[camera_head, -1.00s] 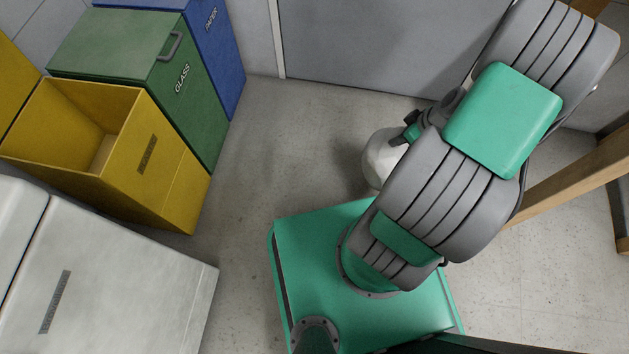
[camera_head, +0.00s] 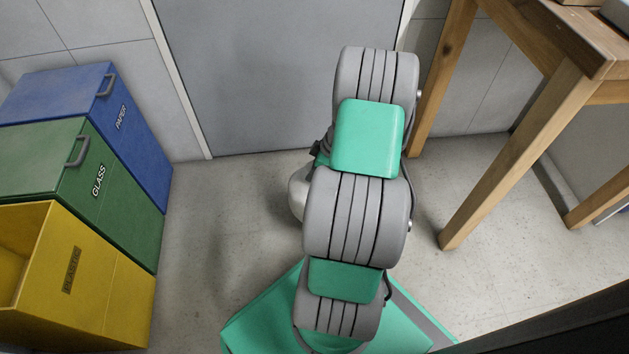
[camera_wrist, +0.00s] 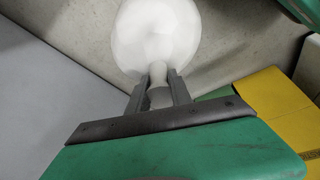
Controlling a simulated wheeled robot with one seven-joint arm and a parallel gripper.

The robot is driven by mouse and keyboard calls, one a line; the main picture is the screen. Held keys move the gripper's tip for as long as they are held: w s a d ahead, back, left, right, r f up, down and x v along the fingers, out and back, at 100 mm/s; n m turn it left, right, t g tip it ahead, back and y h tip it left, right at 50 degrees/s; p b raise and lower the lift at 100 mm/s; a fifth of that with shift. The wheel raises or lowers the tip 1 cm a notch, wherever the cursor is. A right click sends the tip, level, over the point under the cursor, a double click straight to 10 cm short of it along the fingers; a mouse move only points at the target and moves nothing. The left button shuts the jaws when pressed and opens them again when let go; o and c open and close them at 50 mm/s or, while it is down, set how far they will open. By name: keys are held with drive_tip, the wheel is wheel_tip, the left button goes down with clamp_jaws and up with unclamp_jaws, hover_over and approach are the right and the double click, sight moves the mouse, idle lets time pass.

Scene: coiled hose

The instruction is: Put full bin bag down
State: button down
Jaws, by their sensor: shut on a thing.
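The full bin bag is a white, rounded bag (camera_wrist: 156,35) with a narrow gathered neck in the wrist view. My gripper (camera_wrist: 158,86) is shut on that neck, one finger on each side. In the head view a pale part of the bag (camera_head: 297,192) shows left of my arm, above or on the floor; I cannot tell if it touches the floor. My arm hides the rest of the bag and the gripper in that view.
A yellow plastic bin (camera_head: 112,300), open on top, a lidded green glass bin (camera_head: 125,190) and a blue paper bin (camera_head: 135,130) stand in a row at the left. A grey door (camera_head: 270,80) is behind. A wooden table (camera_head: 525,150) stands at the right. Floor (camera_head: 235,215) between bins and arm is clear.

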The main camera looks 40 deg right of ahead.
drive_tip(key=w+d+f+b, duration=0.1)
drive_tip(key=f, duration=0.1)
drive_tip(key=w+d+f+b, duration=0.1)
drive_tip(key=f, duration=0.1)
drive_tip(key=w+d+f+b, duration=0.1)
drive_tip(key=d, duration=0.1)
drive_tip(key=shift+f, duration=0.4)
drive_tip(key=f, duration=0.1)
drive_tip(key=f+b, duration=0.1)
drive_tip(key=f, duration=0.1)
drive_tip(key=shift+w+d+f+b, duration=0.15)
drive_tip(key=shift+w+d+b, duration=0.05)
drive_tip(key=shift+d+b, duration=0.1)
drive_tip(key=shift+a+f, duration=0.1)
drive_tip(key=c, duration=1.2)
unclamp_jaws()
drive_tip(key=shift+f, duration=0.1)
drive_tip(key=shift+o, duration=0.2)
